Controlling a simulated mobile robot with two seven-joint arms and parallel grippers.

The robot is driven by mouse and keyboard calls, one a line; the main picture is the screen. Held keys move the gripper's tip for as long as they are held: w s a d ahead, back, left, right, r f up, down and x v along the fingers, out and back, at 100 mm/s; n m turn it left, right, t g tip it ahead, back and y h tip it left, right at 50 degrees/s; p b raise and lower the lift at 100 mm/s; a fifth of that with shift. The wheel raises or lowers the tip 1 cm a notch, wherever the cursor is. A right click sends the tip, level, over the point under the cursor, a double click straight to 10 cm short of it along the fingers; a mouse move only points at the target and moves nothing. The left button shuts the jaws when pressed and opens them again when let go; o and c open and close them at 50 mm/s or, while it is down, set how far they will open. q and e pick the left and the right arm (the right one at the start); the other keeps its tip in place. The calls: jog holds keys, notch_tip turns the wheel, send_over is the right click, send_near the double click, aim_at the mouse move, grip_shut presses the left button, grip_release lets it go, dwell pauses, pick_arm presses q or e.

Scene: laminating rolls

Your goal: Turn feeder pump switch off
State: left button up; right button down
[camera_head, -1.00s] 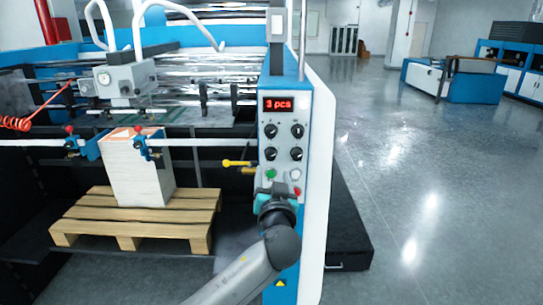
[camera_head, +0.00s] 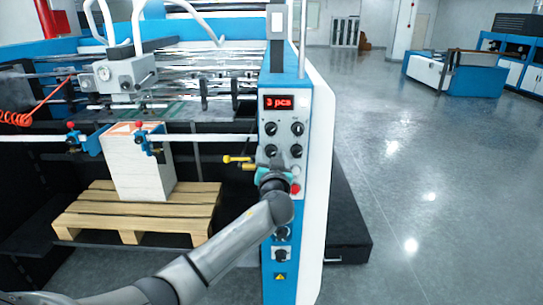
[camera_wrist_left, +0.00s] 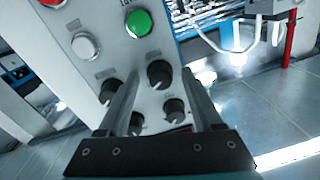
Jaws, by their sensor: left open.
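The blue and white control panel (camera_head: 285,115) carries a red "3 pcs" display, black rotary knobs and coloured buttons. I cannot read the labels, so I cannot tell which knob is the feeder pump switch. My left gripper (camera_head: 268,168) is in front of the panel's button row, just below the upper knobs, and hides part of that row. In the left wrist view the gripper (camera_wrist_left: 158,82) is open and empty. One black knob (camera_wrist_left: 159,74) shows between its fingertips, and another black knob (camera_wrist_left: 110,90) is beside the left finger. Contact cannot be told.
A green button (camera_wrist_left: 139,23) and a white button (camera_wrist_left: 86,46) are close to the knobs. A yellow lever (camera_head: 236,159) sticks out left of the panel. A paper stack (camera_head: 140,170) stands on a wooden pallet (camera_head: 90,222). The floor at right is clear.

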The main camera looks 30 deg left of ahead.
pick_arm(q)
jog(key=shift+c, duration=0.4)
grip_shut()
